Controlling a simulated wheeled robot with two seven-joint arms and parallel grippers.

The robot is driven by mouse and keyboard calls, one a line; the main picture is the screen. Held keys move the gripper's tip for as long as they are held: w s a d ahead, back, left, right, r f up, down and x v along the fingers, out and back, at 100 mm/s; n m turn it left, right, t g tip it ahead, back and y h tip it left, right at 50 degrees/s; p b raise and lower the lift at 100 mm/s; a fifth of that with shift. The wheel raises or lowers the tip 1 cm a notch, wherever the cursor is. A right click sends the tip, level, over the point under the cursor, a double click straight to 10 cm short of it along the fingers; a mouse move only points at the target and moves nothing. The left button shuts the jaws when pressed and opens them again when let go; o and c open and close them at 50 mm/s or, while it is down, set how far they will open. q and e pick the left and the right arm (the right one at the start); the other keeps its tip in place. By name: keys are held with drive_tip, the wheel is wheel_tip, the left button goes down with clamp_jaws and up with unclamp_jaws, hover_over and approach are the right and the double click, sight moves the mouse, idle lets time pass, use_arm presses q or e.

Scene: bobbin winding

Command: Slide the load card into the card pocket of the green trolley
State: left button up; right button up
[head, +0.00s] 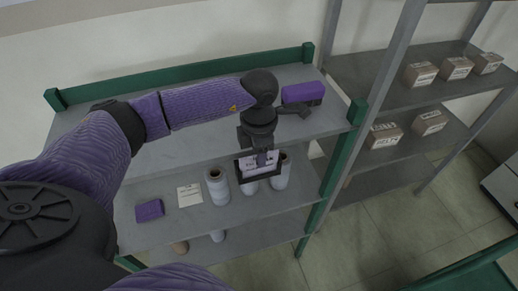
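The green trolley (180,72) has grey shelves and green end posts. A dark-framed card pocket (243,178) is at the front edge of its top shelf. The white load card (249,167), with dark print, shows within the outline of the pocket, slightly tilted. How deep it sits cannot be told. My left gripper (262,160) reaches down from above, its dark fingers over the card's upper part, and looks shut on it. The fingers hide part of the card. My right gripper is not in view.
A purple block (302,93) lies on the top shelf at right. The lower shelf holds white bobbins (217,187), another white card (189,195) and a purple block (149,210). A grey rack (392,95) with cardboard boxes (420,74) stands at right.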

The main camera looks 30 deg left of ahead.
use_arm(q)
drive_tip(key=shift+r, duration=0.1)
clamp_jaws()
wheel_tip(320, 180, up, 8)
drive_tip(key=p, duration=0.6)
drive_tip(key=shift+f, duration=0.25)
